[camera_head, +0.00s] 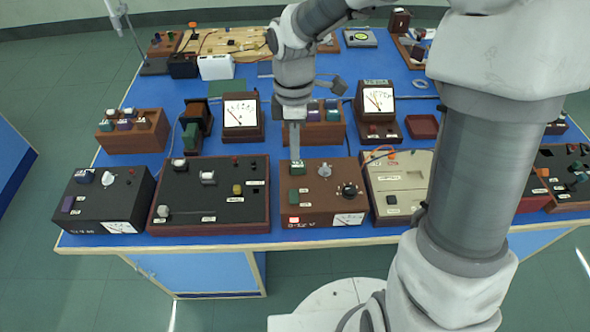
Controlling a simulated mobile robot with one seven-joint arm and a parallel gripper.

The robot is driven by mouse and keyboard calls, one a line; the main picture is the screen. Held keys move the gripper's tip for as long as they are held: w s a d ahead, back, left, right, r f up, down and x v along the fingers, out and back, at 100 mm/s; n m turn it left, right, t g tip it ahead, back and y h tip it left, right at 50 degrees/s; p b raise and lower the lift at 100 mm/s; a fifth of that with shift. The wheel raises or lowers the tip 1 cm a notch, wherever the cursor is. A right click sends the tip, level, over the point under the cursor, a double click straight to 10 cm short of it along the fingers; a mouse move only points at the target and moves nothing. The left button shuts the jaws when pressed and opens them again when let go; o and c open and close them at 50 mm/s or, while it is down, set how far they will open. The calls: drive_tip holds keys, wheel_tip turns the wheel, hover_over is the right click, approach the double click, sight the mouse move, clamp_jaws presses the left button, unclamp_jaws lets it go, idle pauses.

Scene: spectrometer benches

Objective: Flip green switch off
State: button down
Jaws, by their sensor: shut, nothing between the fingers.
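A brown box (322,209) stands near the front edge of the blue bench. A green switch (293,196) sits on the left of its top panel, with a second green part (298,167) behind it. A lit red indicator shows at its front left corner. My gripper (295,157) points down over the back left of this box, its narrow fingers shut and empty. The fingertips are at or just above the rear green part; I cannot tell whether they touch. Which way the switch is set is too small to tell.
A dark wide box (210,218) stands left of the brown box, and a beige-topped box (400,207) stands right. Two analog meters (240,112) (378,98) stand behind. My arm hides part of the right side.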

sight(296, 199)
drive_tip(key=shift+w+d, duration=0.1)
drive_tip(key=shift+w, duration=0.25)
drive_tip(key=f, duration=0.4)
drive_tip(key=s+f, duration=0.1)
drive_tip(key=f, duration=0.4)
drive_tip(key=s+f, duration=0.1)
drive_tip(key=f, duration=0.3)
drive_tip(key=shift+f+b, duration=0.35)
drive_tip(key=shift+f, duration=0.05)
